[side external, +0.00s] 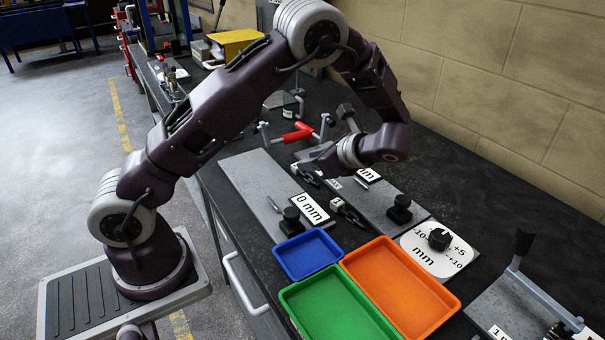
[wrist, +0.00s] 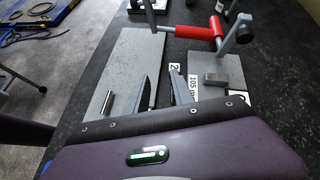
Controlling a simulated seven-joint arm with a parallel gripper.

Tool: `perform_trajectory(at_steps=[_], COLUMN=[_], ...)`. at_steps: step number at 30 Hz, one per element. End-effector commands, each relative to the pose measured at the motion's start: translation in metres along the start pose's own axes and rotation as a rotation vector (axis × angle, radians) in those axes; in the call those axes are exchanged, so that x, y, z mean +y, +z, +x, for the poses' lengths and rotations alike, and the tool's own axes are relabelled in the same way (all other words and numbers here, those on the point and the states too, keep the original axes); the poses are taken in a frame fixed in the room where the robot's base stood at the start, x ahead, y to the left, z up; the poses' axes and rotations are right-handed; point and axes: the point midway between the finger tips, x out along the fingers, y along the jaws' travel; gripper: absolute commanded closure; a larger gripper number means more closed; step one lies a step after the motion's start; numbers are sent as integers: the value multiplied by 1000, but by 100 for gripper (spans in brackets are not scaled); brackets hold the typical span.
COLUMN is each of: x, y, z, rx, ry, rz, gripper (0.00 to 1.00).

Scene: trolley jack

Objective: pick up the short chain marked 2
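A small white tag reading 2 (wrist: 174,67) lies between two grey metal plates in the wrist view. A short dark chain (side external: 307,177) lies between the plates in the side view, close to my gripper. I cannot read a number on it there. Another short dark chain (side external: 347,212) lies nearer the trays, with a small white tag at its end. My gripper (wrist: 165,80) is open, its two fingers apart and pointing towards the area by the 2 tag. The chain belonging to that tag is mostly hidden by the right finger and hand in the wrist view.
The left plate (side external: 255,180) and right plate (side external: 380,203) carry metal pins and black knobs. A red-handled tool (side external: 298,133) stands behind. Blue (side external: 306,254), green (side external: 335,305) and orange (side external: 400,285) trays sit in front. A dial plate (side external: 440,262) lies at right.

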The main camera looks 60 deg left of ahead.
Motion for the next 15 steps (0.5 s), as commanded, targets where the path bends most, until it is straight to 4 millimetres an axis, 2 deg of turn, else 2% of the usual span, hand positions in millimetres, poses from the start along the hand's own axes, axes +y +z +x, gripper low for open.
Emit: perform_trajectory(at_steps=[1,3,6,15], x=[-7,-16,-22,-24], y=[-15,-28,-37,-34], z=[12,24,34,67], rx=[-64,-134,-186,-195], ry=[-24,-55,-78,-80], rz=[76,158,220,230], gripper=[71,71,71,71])
